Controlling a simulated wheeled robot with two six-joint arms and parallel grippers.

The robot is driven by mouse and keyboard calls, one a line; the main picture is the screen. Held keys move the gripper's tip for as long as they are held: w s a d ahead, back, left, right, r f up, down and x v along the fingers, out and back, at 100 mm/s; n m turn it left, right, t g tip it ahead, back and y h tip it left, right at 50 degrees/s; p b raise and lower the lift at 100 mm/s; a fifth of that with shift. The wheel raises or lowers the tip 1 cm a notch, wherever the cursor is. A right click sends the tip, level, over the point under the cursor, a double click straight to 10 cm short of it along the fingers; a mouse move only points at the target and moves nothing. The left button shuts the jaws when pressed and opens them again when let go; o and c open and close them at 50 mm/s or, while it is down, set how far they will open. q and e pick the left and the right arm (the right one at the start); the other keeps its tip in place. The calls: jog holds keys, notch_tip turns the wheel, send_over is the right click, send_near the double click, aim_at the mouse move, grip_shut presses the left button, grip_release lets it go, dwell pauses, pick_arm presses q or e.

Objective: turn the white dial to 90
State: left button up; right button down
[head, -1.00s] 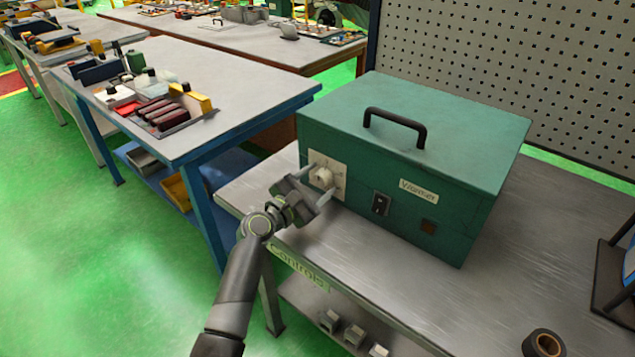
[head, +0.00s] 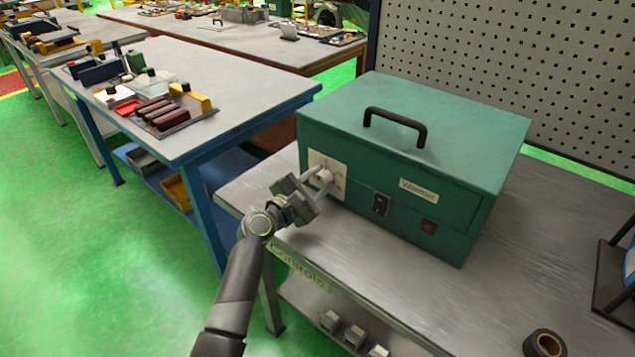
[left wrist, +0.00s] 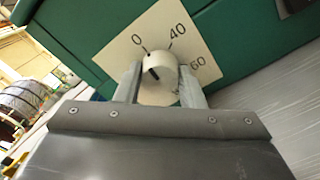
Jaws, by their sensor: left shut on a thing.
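The white dial (head: 324,177) sits on a pale scale plate (head: 340,186) on the front of the green warmer box (head: 415,150). My left gripper (head: 318,180) is shut on the dial, one finger on each side of it. In the left wrist view the dial (left wrist: 160,72) lies between the two fingertips (left wrist: 161,84). The numbers 0, 40 and 60 show on the plate (left wrist: 113,50); the rest of the scale is hidden by the gripper. A short dark mark shows on the dial face, roughly toward the 0 side. My right gripper is not in view.
The box stands on a metal bench (head: 400,290). A black tape roll (head: 543,344) lies at the bench's front right.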

pick_arm(q)
jog(key=shift+f+m+b, duration=0.15)
jog(key=shift+m+b, duration=0.3)
jog(key=shift+m, duration=0.55)
jog(key=shift+m+b, duration=0.95)
jog(key=shift+m, duration=1.15)
jog(key=o, duration=1)
jog(key=v, duration=1.7)
jog(key=shift+s+a, duration=0.15)
jog(key=shift+s, duration=0.05)
